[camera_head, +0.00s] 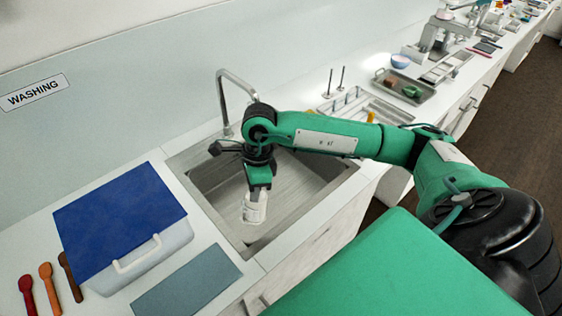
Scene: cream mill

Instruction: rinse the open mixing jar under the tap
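A small white jar (254,212) hangs over the steel sink basin (300,178), near its left front part. My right gripper (258,190) points down from above and is closed around the jar's upper part. The jar's mouth and inside cannot be made out. The curved metal tap (222,98) rises behind the sink, with its spout end close to my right wrist. The jar is lower and nearer to me than the spout, and no running water shows. My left gripper is not in view.
A white bin with a blue lid (120,220) stands left of the sink, beside a grey-blue mat (188,282) and several coloured spoons (48,285). Right of the sink are a rack with upright pegs (366,106) and a metal tray (424,94) holding items.

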